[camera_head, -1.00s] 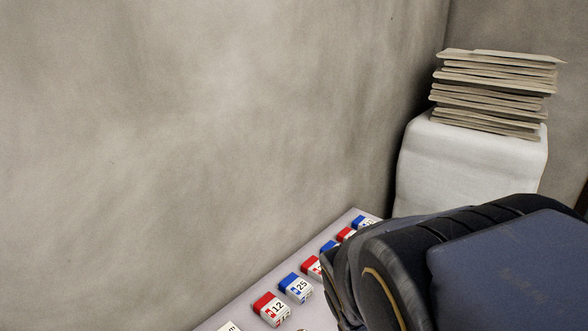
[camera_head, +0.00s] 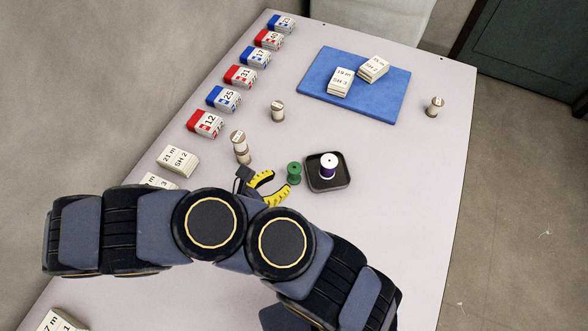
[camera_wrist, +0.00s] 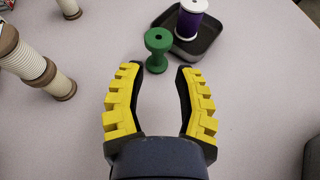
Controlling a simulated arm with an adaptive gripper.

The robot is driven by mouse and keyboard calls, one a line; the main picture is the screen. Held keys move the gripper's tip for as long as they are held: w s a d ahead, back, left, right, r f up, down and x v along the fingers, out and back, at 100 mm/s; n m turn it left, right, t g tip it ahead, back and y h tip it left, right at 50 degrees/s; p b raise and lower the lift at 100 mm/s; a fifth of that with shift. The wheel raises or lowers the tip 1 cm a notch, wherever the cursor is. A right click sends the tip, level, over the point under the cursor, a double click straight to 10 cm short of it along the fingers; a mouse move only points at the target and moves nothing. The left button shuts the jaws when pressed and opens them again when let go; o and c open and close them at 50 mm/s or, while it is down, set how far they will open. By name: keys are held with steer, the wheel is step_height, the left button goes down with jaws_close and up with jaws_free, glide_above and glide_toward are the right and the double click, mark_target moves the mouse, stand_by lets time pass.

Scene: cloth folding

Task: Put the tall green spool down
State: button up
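The green spool (camera_head: 294,172) stands upright on the table, just left of a small dark tray, and it also shows in the wrist view (camera_wrist: 157,50). My gripper (camera_head: 279,185) has yellow ribbed fingers. In the wrist view my gripper (camera_wrist: 157,72) is open and empty. The green spool stands just beyond the fingertips, roughly centred between them, and no finger seems to touch it.
A purple spool (camera_head: 328,165) stands in the dark tray (camera_head: 344,181). Wooden spools (camera_head: 240,148) stand left of the green one. Numbered boxes (camera_head: 223,98) line the left edge. A blue mat (camera_head: 318,92) holds labelled stacks. The table's right side (camera_head: 415,220) is clear.

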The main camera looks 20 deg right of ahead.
mark_target(292, 176)
steer(key=shift+s+a+f+n, duration=0.15)
steer(key=shift+f+n, duration=0.25)
steer(key=shift+f, duration=0.15)
steer(key=shift+d+f, duration=0.2)
steer(key=shift+w+a+f+x, duration=0.1)
steer(key=shift+x, duration=1.7)
steer(key=shift+w+a+f+x, duration=0.1)
steer(key=shift+f+x, duration=0.05)
steer(key=shift+x, duration=1.65)
jaws_close()
